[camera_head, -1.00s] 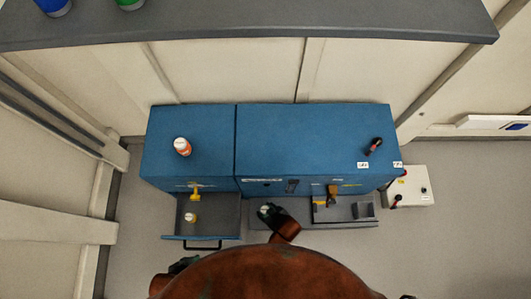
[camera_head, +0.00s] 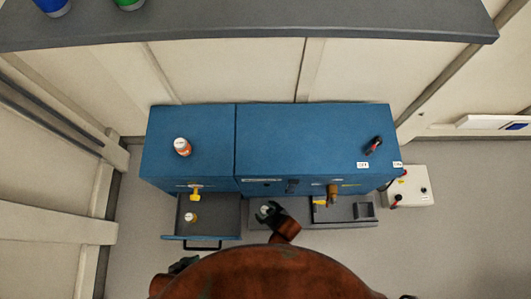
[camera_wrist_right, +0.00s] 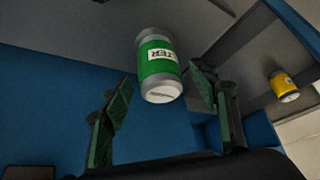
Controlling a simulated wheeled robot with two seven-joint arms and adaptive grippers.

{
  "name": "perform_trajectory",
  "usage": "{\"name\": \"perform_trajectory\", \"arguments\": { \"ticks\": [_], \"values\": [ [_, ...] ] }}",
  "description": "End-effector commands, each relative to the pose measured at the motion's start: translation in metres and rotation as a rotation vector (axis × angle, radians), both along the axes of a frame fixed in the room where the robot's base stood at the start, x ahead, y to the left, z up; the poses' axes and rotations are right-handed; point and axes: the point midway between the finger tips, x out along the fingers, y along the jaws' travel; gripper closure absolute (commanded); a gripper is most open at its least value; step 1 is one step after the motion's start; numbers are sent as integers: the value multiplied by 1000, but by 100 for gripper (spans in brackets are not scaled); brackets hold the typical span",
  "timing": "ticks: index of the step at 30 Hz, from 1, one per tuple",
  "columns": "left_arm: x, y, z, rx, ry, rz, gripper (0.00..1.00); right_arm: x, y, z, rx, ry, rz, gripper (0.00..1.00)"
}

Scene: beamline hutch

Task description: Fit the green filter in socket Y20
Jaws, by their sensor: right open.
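The green filter (camera_wrist_right: 158,66), a can with grey ends and a white label, shows in the right wrist view between and beyond the two fingers. My right gripper (camera_wrist_right: 158,105) is open around it, with a gap visible at each finger. In the head view the right gripper (camera_head: 267,212) is low over the front ledge of the blue cabinet, and a pale round end shows at its fingers. A dark part at the lower left (camera_head: 184,264) may be my left gripper; its jaws cannot be made out. I cannot read a socket marked Y20.
A yellow filter (camera_head: 190,217) stands in the open drawer (camera_head: 222,221). A red-orange can (camera_head: 182,147) and a black-and-red handle (camera_head: 374,146) are on the blue cabinet (camera_head: 300,135). A grey tray (camera_head: 345,211) lies right of my gripper. A white box (camera_head: 410,184) is further right.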

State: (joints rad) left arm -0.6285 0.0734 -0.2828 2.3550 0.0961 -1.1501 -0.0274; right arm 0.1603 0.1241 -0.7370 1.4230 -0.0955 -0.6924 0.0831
Motion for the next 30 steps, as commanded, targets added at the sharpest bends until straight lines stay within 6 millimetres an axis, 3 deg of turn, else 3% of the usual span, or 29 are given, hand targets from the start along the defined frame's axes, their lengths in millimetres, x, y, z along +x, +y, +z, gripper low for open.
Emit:
{"name": "perform_trajectory", "arguments": {
  "ticks": [11, 24, 30],
  "values": [
    [0, 0, 0, 0, 0, 0, 60, -6, -5, 13, 2, 0, 0, 45],
    [0, 0, 0, 0, 0, 0, 60, -36, -33, 84, 1, 0, 1, 45],
    [0, 0, 0, 0, 0, 0, 60, -43, -39, 101, 1, 1, 0, 45]
  ]
}}
